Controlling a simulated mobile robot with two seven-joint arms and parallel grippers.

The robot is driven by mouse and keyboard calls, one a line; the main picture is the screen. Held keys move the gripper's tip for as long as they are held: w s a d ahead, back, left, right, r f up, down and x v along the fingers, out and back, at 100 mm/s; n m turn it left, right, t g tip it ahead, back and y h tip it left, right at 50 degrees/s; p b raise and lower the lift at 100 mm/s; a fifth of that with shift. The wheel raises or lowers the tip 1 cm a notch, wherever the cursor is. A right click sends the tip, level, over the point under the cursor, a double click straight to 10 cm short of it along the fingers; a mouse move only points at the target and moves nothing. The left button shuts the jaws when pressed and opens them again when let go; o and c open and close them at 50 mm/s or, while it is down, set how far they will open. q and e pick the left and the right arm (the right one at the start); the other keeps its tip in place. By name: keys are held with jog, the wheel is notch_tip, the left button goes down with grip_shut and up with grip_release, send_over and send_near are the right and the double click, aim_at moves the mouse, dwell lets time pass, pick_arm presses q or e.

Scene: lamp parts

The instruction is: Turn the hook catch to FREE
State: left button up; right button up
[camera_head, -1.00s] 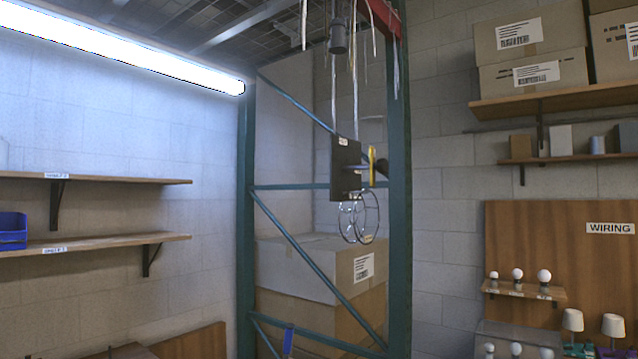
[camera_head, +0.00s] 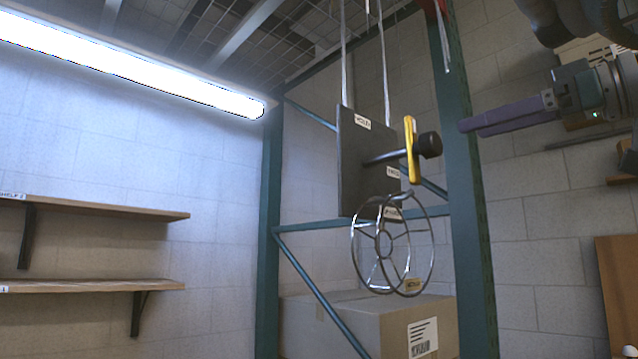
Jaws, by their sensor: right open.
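The hook catch is a dark plate (camera_head: 358,165) hung on pale straps. A dark shaft sticks out of it, carrying an upright yellow lever (camera_head: 411,150) and a black knob (camera_head: 430,145). Small white labels sit on the plate, one near the top and others lower right; I cannot read them surely. A wire ring frame (camera_head: 393,245) hangs below the plate. My right gripper (camera_head: 465,126) comes in from the right, its purple fingers pointing left at the knob, apart from it and a little higher in the picture. It holds nothing. My left gripper is not in view.
A teal rack post (camera_head: 462,200) stands behind and right of the catch, with teal braces.

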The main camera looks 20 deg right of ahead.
aim_at(436, 136)
jog(key=p+x, duration=0.4)
jog(key=x, duration=0.1)
jog(key=p+x, duration=0.3)
jog(key=shift+s+a+r, duration=0.15)
jog(key=shift+a+r, duration=0.05)
jog(key=shift+r, duration=0.05)
jog(key=shift+w+a+f+p, duration=0.2)
jog(key=shift+w+f+p, duration=0.15)
jog(key=shift+w, duration=0.25)
jog(key=c, duration=0.4)
grip_shut()
